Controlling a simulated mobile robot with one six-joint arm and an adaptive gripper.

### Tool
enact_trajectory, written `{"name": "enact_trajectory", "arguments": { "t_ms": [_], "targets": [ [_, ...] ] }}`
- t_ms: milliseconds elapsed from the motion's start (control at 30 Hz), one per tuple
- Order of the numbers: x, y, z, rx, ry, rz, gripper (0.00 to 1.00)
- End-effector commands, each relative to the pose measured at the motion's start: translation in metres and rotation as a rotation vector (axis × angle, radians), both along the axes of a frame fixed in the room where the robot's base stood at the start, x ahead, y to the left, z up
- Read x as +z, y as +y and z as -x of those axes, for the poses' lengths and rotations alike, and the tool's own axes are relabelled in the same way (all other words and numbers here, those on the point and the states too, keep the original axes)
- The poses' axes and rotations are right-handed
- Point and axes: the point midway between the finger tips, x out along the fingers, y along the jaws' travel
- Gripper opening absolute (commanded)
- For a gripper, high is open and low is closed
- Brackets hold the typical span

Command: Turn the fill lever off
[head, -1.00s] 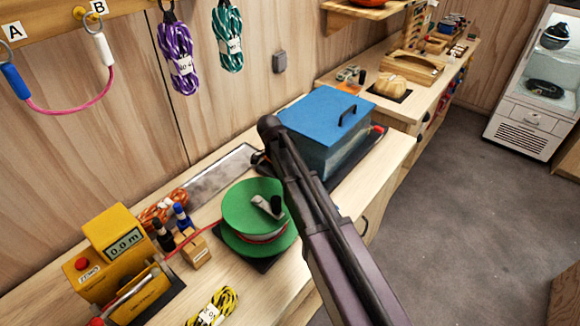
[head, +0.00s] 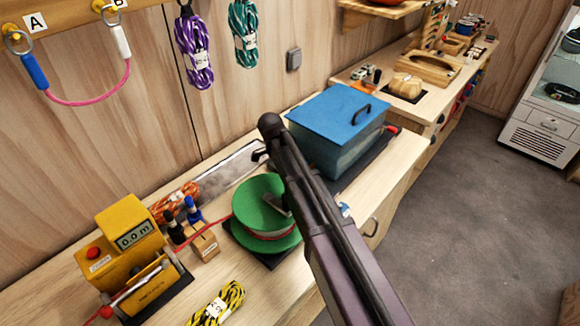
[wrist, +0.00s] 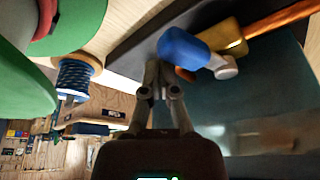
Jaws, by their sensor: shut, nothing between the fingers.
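In the wrist view a blue-sleeved lever (wrist: 185,48) with a pale end sits against a brass-coloured body (wrist: 232,36), beside the teal tank. I take it for the fill lever; no label on it is readable. My gripper (wrist: 160,78) is shut and empty, its fingertips close below the blue sleeve; contact cannot be told. In the head view the tank (head: 325,150) has a blue lid (head: 335,112). My arm crosses in front of the tank's left side and hides the gripper. A small blue patch (head: 345,208) shows beside the arm; I cannot tell what it is.
A green reel (head: 262,205) stands just left of my arm. A red handle (head: 391,130) shows at the tank's right end. A yellow meter (head: 130,235), small bottles and rope coils crowd the bench's left. Open floor (head: 470,230) lies to the right.

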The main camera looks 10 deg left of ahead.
Motion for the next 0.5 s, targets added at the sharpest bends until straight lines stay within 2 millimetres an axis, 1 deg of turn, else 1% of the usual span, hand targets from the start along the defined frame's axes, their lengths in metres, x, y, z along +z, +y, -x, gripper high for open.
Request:
{"name": "enact_trajectory", "arguments": {
  "t_ms": [500],
  "targets": [
    [0.000,0.004,0.015,0.002,0.001,0.000,0.00]
  ]
}}
